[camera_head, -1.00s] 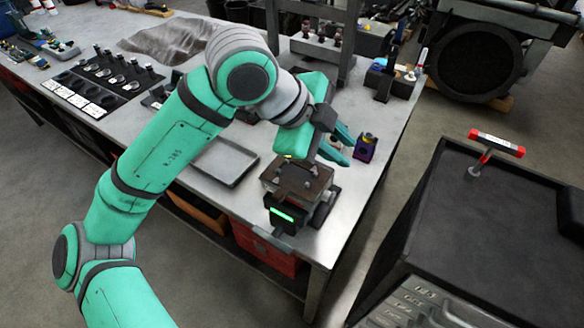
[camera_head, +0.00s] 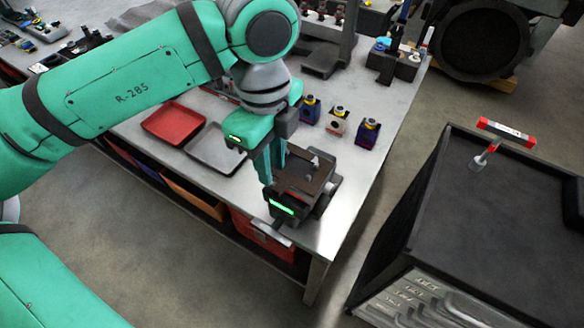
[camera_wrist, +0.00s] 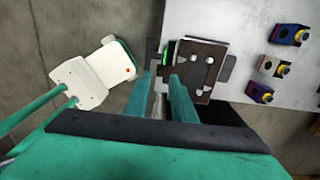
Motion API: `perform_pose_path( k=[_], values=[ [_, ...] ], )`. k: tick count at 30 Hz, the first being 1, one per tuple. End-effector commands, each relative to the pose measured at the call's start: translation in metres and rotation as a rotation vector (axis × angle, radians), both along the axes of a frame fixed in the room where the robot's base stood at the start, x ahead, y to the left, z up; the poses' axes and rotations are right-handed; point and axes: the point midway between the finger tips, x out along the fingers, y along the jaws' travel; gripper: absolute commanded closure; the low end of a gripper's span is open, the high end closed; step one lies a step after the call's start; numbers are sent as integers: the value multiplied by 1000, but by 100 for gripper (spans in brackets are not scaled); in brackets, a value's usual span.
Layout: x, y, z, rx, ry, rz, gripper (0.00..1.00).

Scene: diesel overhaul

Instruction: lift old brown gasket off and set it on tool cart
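The old brown gasket (camera_head: 308,174) lies flat on top of a part held in the vise-like fixture (camera_head: 282,208) with a green light, near the bench's front corner. In the wrist view the gasket (camera_wrist: 202,62) is a brown plate with several holes and light studs or spots. My gripper (camera_head: 272,176) points down at the gasket's left edge, with its fingers apart and nothing seen between them. In the wrist view my gripper (camera_wrist: 161,82) is beside the gasket; contact cannot be told. The black tool cart (camera_head: 455,225) stands to the right, apart from the bench.
A grey tray (camera_head: 218,150) and a red tray (camera_head: 174,122) lie left of the fixture. Several small coloured blocks (camera_head: 338,122) stand behind it.

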Motion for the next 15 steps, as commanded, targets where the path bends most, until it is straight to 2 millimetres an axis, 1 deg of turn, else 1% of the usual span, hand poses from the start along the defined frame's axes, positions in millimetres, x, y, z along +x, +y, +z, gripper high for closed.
perform_pose_path(
  k=[7, 15],
  values=[
    [-1, -2, -16, -1, -1, -2, 77],
    [-1, -5, -52, -1, -1, 4, 77]
  ],
)
